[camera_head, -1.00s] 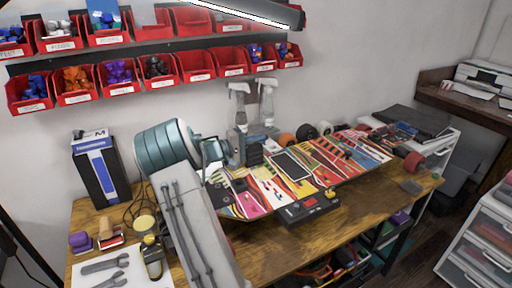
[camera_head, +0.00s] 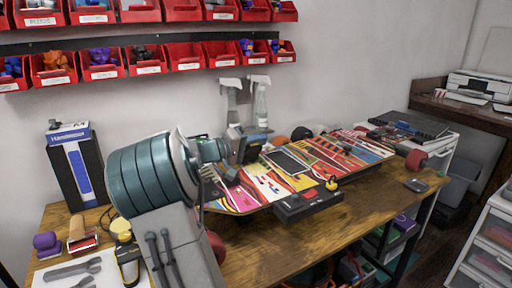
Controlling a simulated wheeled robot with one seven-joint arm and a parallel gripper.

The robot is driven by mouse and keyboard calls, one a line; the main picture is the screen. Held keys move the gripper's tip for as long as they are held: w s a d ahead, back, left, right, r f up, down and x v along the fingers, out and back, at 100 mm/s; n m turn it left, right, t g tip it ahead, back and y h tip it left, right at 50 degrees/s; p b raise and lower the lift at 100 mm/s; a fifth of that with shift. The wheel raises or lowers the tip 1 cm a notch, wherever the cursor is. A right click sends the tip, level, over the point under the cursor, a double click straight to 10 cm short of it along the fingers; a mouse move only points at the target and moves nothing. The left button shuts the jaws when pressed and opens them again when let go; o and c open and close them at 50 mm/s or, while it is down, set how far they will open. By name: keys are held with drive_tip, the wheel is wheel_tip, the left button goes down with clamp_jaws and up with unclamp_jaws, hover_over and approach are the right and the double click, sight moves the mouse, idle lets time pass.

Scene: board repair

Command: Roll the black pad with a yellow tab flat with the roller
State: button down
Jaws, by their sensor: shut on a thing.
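A dark rectangular pad (camera_head: 288,160) with a pale edge lies on the brightly patterned skateboard deck (camera_head: 322,163), near its middle. I cannot make out a yellow tab on it. My gripper (camera_head: 250,150) is over the left part of the deck, left of this pad and apart from it. It is shut on a small dark thing, largely hidden by the gripper; I cannot tell its shape for sure. My forearm and teal wrist cover the deck's left end.
Two spray bottles (camera_head: 261,100) stand behind. A blue-and-black carton (camera_head: 75,165), wrenches (camera_head: 72,268) and a wooden-handled brush (camera_head: 79,235) are at left.

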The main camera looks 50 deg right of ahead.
drive_tip(key=shift+s+a+f+b, duration=0.1)
drive_tip(key=shift+s+f+b, duration=0.2)
drive_tip(key=shift+s+b, duration=0.1)
drive_tip(key=c, duration=1.6)
unclamp_jaws()
drive_tip(key=shift+r, duration=0.1)
drive_tip(key=shift+a, duration=0.1)
drive_tip(key=shift+w+a, duration=0.15)
drive_tip(key=shift+a, duration=0.05)
drive_tip(key=p+v, duration=0.1)
drive_tip(key=v, duration=1.2)
drive_tip(key=shift+a, duration=0.1)
